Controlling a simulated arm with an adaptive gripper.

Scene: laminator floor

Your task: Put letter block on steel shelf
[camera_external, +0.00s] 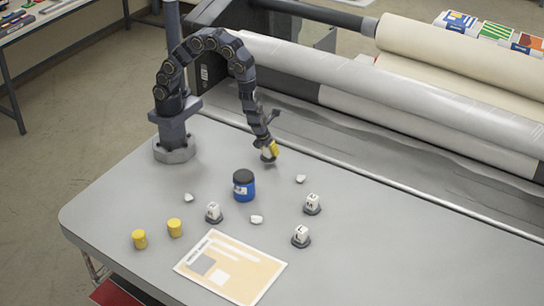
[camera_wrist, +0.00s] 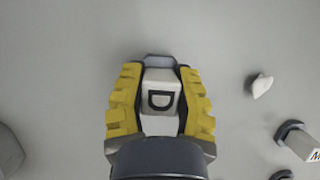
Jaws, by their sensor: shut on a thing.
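My gripper (camera_external: 268,152) is above the grey table, to the right of my arm's mount. In the wrist view its yellow ribbed fingers (camera_wrist: 160,98) are closed on both sides of a white letter block (camera_wrist: 160,82) with a black D. A grey edge shows just beyond the block. More white letter blocks stand upright on dark round bases: one (camera_external: 213,211) left of centre, one (camera_external: 312,201) to the right, and one (camera_external: 301,234) nearer the front. I cannot make out which thing is the steel shelf.
A blue jar (camera_external: 244,188) with a dark lid stands near the table's middle. White crumpled bits (camera_external: 257,219) lie around it. Two yellow cylinders (camera_external: 174,228) stand front left. An orange-and-white sheet (camera_external: 230,268) lies in front. The laminator's rollers (camera_external: 400,100) run along the back right.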

